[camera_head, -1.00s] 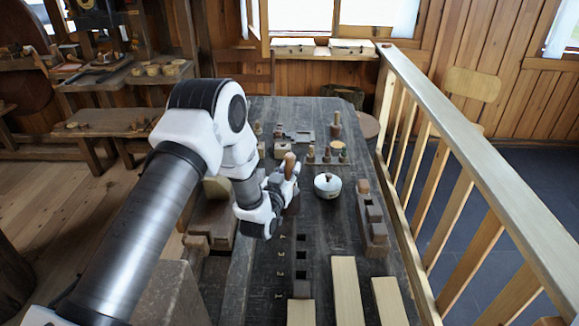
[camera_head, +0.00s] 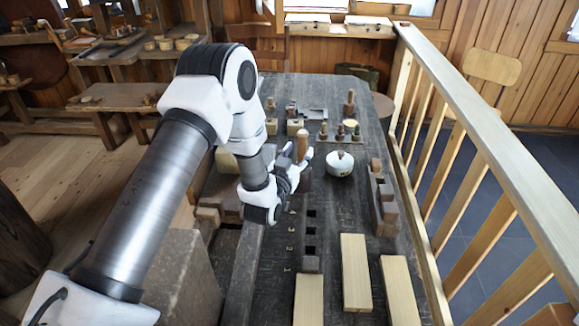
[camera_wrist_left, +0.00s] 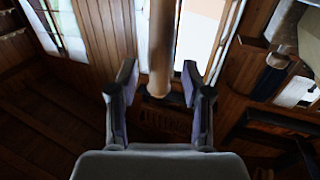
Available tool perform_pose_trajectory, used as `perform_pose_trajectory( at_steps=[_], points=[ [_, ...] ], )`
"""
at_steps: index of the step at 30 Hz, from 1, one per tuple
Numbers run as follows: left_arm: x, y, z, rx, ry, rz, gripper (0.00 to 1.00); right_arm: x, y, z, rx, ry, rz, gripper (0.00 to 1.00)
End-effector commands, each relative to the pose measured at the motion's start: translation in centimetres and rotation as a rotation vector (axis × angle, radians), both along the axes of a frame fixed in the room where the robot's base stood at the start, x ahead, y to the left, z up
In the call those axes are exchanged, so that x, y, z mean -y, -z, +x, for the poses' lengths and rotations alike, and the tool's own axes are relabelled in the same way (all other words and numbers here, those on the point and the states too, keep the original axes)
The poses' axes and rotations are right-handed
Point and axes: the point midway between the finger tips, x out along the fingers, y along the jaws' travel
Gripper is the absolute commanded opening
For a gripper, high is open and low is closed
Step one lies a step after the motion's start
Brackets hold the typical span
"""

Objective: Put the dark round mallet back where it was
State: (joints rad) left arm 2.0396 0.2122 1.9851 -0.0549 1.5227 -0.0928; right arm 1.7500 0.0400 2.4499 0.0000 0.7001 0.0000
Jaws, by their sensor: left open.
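A mallet with a light wooden handle (camera_head: 302,144) stands upright on the dark bench, its handle up. Its dark head is mostly hidden behind my gripper. My left gripper (camera_head: 297,168) is open at the mallet, with its fingers near the lower handle. In the left wrist view, the wooden handle (camera_wrist_left: 160,45) shows between the two spread fingers (camera_wrist_left: 158,82), with gaps on both sides. Another brown mallet-like tool (camera_head: 349,105) stands upright at the back of the bench. My right gripper is not in view.
A dark block with square holes (camera_head: 381,200) is at the right. Pale planks (camera_head: 355,272) lie in front. A wooden railing (camera_head: 490,150) runs along the right.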

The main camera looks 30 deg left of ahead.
Motion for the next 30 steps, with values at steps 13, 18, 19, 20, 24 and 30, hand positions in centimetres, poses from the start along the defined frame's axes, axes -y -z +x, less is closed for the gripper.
perform_pose_trajectory(
  at_steps=[13,18,19,20,24,30],
  points=[
    [1.1,0.1,-8.4,-0.001,-0.001,0.0,0.49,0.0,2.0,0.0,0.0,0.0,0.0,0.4],
    [1.1,0.0,-8.5,0.001,-0.001,0.0,0.49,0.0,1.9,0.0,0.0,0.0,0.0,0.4],
    [1.1,0.0,-8.5,0.001,-0.001,0.0,0.49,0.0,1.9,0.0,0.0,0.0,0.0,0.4],
    [1.1,0.0,-8.5,0.001,-0.001,0.0,0.49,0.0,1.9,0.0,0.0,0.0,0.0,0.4],
    [1.1,-1.4,-8.5,0.001,-0.001,0.0,0.49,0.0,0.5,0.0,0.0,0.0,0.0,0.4],
    [1.1,-6.9,-8.4,0.001,-0.001,0.0,0.49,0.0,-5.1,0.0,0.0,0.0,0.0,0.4]
  ],
)
